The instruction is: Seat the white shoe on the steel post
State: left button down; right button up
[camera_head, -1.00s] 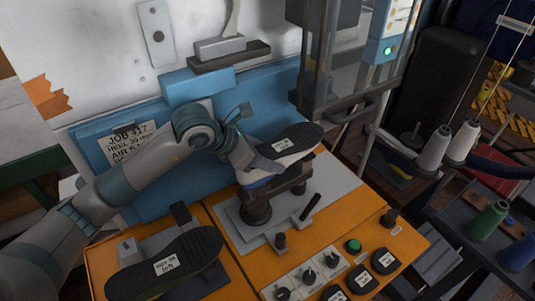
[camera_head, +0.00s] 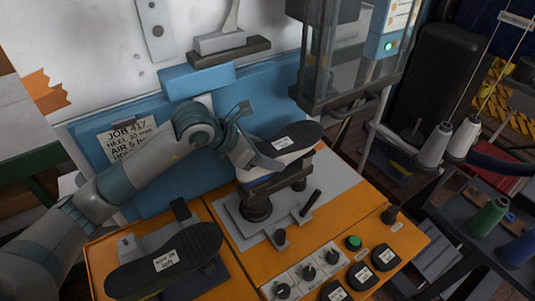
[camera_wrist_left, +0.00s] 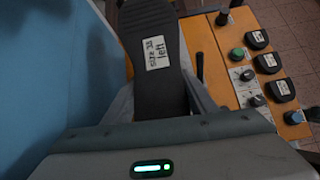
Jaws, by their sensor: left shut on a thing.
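The white shoe (camera_head: 290,152) is upside down, its dark sole facing up with a white label. My left gripper (camera_head: 256,168) is shut on the shoe near its left end. In the left wrist view the dark sole (camera_wrist_left: 152,85) lies between the fingers, and its label reads size 38 left. The steel post (camera_head: 256,206) stands on a grey plate below the shoe. The shoe hides its upper part, so I cannot tell whether they touch. My right gripper is out of view.
Another dark-soled shoe (camera_head: 166,262) lies sole up at the front left of the orange bench. A black lever (camera_head: 310,203), knobs and a green button (camera_head: 353,242) are right of the post. A clear-sided machine guard (camera_head: 343,65) hangs behind the shoe.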

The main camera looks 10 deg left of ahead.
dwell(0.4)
pick_arm(q)
jog(key=c, duration=0.7)
grip_release()
jog(key=shift+o, duration=0.2)
jog(key=shift+f, duration=0.15)
jog(key=b+v, duration=0.5)
jog(key=v, duration=1.2)
jog(key=shift+a+r, duration=0.15)
jog(key=shift+r, duration=0.2)
jog(key=shift+s+f, duration=0.1)
